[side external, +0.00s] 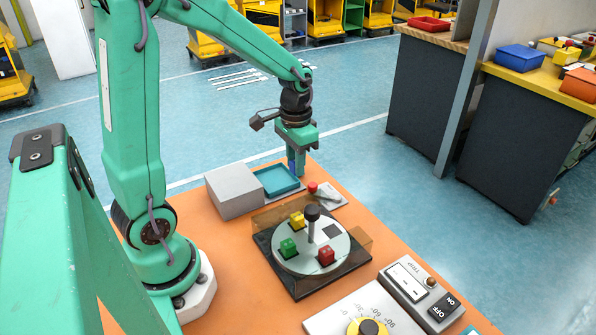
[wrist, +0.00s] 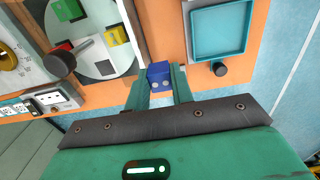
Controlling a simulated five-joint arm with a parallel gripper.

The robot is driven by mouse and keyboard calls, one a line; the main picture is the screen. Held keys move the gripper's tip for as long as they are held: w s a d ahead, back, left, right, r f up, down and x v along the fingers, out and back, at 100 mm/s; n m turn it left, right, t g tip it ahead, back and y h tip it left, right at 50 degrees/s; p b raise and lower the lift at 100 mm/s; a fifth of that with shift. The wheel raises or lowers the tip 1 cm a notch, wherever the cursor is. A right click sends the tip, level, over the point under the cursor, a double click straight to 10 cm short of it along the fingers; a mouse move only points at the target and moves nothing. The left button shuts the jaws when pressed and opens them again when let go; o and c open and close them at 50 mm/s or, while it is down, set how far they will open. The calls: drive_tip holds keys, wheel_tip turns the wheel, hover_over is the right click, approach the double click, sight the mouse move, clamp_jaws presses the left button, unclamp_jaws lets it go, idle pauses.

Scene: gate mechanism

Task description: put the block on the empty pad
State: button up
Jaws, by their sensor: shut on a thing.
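My gripper (side external: 297,170) is shut on a small blue block (wrist: 160,73), which shows between the two fingers in the wrist view. In the side view the gripper hangs by the teal tray, and only a sliver of blue shows at its fingers. A round pale turntable (side external: 291,256) carries a green block (side external: 288,248), a yellow block (side external: 297,220) and a red block (side external: 326,256). A bare dark square pad (side external: 331,231) lies on its right side; it also shows in the wrist view (wrist: 105,68). My gripper is behind the turntable, apart from it.
A black-knobbed post (side external: 312,213) rises from the turntable, and a brownish see-through guard (side external: 356,238) stands around part of it. A switch panel (side external: 422,294) and yellow dial (side external: 367,327) lie in front.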

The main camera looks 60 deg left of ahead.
drive_tip(key=shift+d, duration=0.1)
hover_over(331, 232)
drive_tip(key=shift+f, duration=0.9)
drive_tip(key=shift+f, duration=0.15)
drive_tip(key=shift+f, duration=3.35)
drive_tip(key=shift+f, duration=0.15)
drive_tip(key=o, duration=1)
drive_tip(key=shift+o, duration=0.2)
